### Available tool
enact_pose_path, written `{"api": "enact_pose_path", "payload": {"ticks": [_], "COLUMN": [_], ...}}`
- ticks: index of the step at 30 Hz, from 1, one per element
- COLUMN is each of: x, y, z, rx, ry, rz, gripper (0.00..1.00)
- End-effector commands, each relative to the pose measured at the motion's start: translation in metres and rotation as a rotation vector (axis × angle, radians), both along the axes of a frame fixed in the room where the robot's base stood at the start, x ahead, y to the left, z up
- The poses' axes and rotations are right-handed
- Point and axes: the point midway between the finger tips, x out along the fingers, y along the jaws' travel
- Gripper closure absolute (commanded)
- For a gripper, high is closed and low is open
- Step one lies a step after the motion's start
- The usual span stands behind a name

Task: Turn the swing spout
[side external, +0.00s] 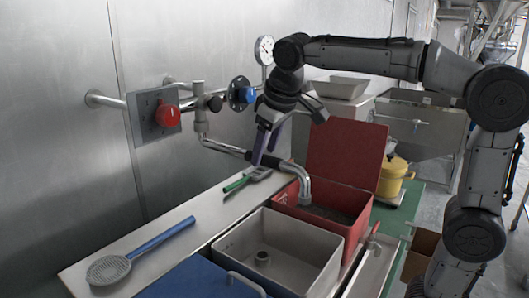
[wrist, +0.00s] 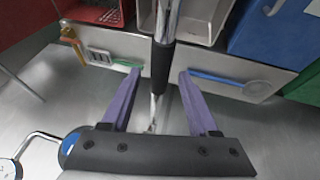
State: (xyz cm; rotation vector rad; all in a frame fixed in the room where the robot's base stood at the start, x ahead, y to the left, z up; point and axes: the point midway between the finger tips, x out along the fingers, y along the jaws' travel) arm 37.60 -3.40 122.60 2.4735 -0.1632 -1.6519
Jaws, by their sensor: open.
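The swing spout (side external: 229,149) is a chrome pipe that runs from a grey wall fitting (side external: 200,118) out over the counter. It bends down at its outlet (side external: 305,190) above an open red bin (side external: 334,222). A black sleeve (wrist: 162,66) wraps part of the pipe in the wrist view. My gripper (side external: 264,162) points down at the spout with two purple fingers. In the wrist view my open gripper (wrist: 160,74) has one finger on each side of the pipe, with gaps on both sides. The fingers partly hide the pipe in the side view.
A red knob (side external: 167,116), a blue knob (side external: 248,94) and a gauge (side external: 264,50) sit on or near the wall. A grey basin (side external: 283,238) stands beside the red bin. A blue-handled strainer (side external: 150,245) and a green-handled tool (side external: 240,182) lie on the shelf.

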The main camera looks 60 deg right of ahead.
Motion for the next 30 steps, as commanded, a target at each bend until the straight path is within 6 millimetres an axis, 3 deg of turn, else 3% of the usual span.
{"api": "enact_pose_path", "payload": {"ticks": [4, 14, 24, 30], "x": [0.0035, 0.0047, 0.0046, 0.0045], "y": [-0.0019, -0.0022, -0.0022, -0.0022], "z": [-0.0098, -0.0117, -0.0113, -0.0112], "rx": [0.000, 0.000, 0.000, 0.000], "ry": [0.002, 0.001, 0.001, 0.000], "rz": [0.000, 0.000, 0.000, 0.000], "gripper": [0.39, 0.41, 1.00, 1.00]}}
